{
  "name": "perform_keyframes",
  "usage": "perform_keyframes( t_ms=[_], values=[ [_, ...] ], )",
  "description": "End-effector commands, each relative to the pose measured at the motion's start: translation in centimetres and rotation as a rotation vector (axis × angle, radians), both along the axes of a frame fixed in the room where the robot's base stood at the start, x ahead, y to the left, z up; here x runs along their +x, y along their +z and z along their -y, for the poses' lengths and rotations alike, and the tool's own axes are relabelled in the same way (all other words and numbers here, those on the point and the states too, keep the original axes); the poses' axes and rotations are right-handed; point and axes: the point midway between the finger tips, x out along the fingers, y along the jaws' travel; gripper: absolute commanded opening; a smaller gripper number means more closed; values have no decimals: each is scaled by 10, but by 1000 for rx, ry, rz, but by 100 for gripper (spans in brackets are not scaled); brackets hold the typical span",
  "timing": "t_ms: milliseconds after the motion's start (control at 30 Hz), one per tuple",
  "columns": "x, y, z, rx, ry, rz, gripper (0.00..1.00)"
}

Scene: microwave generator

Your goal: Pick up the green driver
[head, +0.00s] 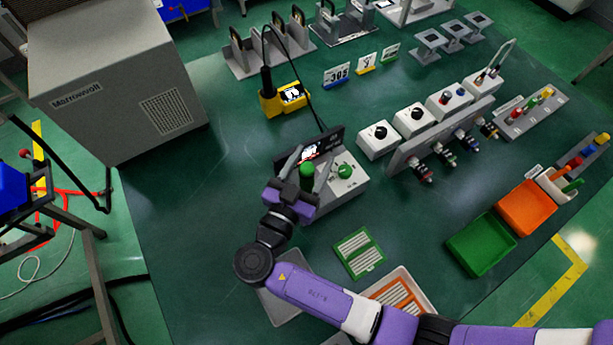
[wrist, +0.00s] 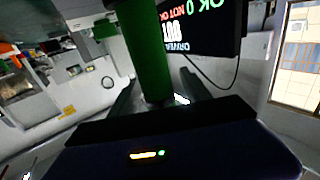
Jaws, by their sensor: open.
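A green upright cylinder, which looks like the green driver (head: 306,172), stands at the tester box with a black display panel. In the wrist view the green driver (wrist: 139,50) rises between my fingers. My gripper (head: 305,165) is open, its fingers on either side of the driver; the wrist view also shows my gripper (wrist: 158,97) around the driver's lower part. I cannot tell whether either finger touches it. The driver's lower end is hidden by my gripper.
The display panel (wrist: 205,25) stands close behind the driver. A green knob (head: 345,171) is on the tester box (head: 350,188). A yellow device (head: 270,103) with a cable stands behind. A green-white card (head: 359,253) and the green (head: 481,246) and orange (head: 527,208) bins lie to the right.

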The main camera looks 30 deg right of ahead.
Motion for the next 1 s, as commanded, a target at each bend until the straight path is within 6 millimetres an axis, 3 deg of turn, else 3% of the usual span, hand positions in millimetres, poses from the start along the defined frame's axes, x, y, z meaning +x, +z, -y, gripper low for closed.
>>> perform_keyframes(
  t_ms=[267, 567, 1000],
  values=[
    [2, -1, 3, 1, 0, 1, 56],
    [2, 0, 3, 1, 0, 1, 0],
    [2, 4, 3, 1, 0, 3, 0]
  ],
)
